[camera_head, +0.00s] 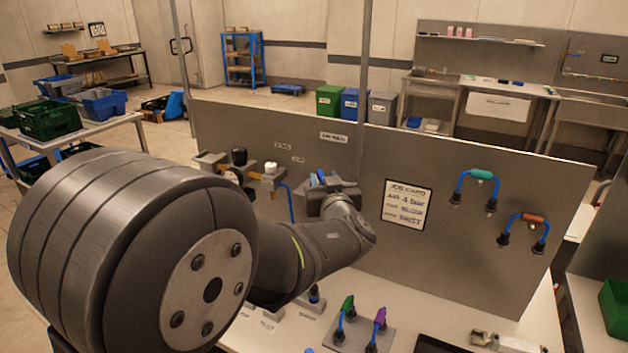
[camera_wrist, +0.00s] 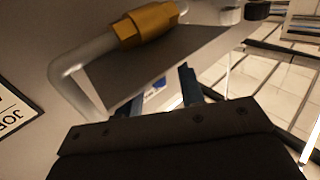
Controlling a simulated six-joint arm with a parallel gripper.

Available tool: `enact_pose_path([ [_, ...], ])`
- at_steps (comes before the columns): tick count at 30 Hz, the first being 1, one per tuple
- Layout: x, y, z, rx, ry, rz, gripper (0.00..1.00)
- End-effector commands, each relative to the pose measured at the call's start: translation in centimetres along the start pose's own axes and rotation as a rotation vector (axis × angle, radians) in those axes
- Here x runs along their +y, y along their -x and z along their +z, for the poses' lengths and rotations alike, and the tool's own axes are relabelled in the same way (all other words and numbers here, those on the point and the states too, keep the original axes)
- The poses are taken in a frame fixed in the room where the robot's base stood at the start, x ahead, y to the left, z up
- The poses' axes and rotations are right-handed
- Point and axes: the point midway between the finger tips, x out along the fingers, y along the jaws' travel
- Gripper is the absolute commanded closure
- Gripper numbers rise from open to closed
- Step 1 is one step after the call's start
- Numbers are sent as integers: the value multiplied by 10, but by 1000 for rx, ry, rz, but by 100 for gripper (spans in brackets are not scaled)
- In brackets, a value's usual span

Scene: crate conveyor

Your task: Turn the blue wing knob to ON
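My gripper (camera_head: 318,179) is close to the grey upright panel (camera_head: 460,260), left of the job card. In the wrist view its two dark blue fingers (camera_wrist: 164,96) stand apart, with a visible gap between them. A small blue and white patch (camera_wrist: 156,87) shows between the fingers; I cannot tell whether it is the wing knob or something behind. No blue wing knob can be clearly made out in the head view, where my wrist and gripper cover part of the panel. No ON mark is readable.
A brass fitting (camera_wrist: 146,24) on a pale pipe passes close to the gripper. Valves (camera_head: 268,177) with a blue hose (camera_head: 291,200) are left of it. The job card (camera_head: 407,204) is right.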

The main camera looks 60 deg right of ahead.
Motion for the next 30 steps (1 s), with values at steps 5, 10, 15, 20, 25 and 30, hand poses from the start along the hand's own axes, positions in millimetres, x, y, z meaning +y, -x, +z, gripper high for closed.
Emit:
enact_pose_path([
  [5, 0, -2, 0, -1, 0, 0, 65],
  [10, 0, -2, 0, 0, 0, 0, 72],
  [15, 0, -2, 0, 0, 0, 0, 100],
  [20, 1, -2, 0, 1, 1, -8, 100],
  [25, 4, -3, -1, 5, 3, -85, 100],
  [30, 7, -4, -1, 5, 2, -197, 100],
])
